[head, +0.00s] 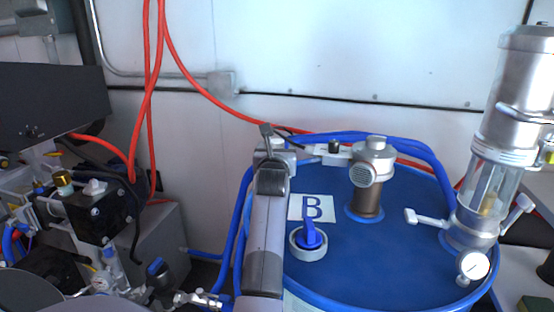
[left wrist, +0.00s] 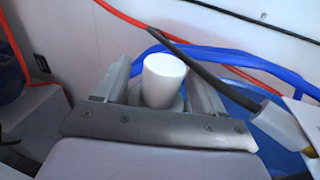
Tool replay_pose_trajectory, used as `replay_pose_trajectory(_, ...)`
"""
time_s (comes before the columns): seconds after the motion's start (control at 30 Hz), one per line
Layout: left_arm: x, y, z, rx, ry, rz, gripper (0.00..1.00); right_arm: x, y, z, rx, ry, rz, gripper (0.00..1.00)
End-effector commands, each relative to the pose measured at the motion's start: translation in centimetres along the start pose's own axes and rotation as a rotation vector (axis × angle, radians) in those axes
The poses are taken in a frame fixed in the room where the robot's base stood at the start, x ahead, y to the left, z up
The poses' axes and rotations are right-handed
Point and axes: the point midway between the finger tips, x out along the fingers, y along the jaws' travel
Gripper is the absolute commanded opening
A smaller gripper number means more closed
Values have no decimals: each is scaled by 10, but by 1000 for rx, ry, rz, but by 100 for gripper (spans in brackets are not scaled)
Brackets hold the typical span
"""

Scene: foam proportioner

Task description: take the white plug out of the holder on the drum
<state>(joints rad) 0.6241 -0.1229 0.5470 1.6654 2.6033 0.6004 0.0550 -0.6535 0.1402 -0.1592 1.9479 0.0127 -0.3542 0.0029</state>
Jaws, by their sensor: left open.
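The white plug (left wrist: 164,80) is a smooth, rounded cylinder in the left wrist view. It stands upright between the two fingers of my left gripper (left wrist: 158,88), with a visible gap on each side. The gripper is open. Its wrist plate hides the lower part of the plug and most of the holder. In the head view my left gripper (head: 276,152) is at the back left rim of the blue drum (head: 408,235), and the plug cannot be made out there. My right gripper is in neither view.
On the drum stand a blue-handled valve (head: 309,240) by a "B" label, a metal fitting (head: 369,175) and a tall pump (head: 500,130). Blue hoses (head: 405,145) run along the back. A dark cable (left wrist: 205,60) passes right of the plug. Machinery (head: 90,205) stands left.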

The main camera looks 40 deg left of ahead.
Motion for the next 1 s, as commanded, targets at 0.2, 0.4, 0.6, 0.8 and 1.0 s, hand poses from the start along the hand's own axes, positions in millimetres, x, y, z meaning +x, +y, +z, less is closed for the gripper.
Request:
replay_pose_trajectory(0.2, 16, 0, 1, 0, -1, 0, 70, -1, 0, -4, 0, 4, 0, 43)
replay_pose_trajectory(0.4, 18, 0, 0, 0, 0, -1, 70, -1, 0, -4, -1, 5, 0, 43)
replay_pose_trajectory(0.6, 18, 0, 0, 0, 0, 0, 34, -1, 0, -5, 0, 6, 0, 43)
replay_pose_trajectory(0.8, 18, 0, 0, 0, -1, 0, 11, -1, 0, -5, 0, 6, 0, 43)
replay_pose_trajectory(1.0, 18, 0, 5, 0, -4, 0, 11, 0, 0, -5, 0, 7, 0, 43)
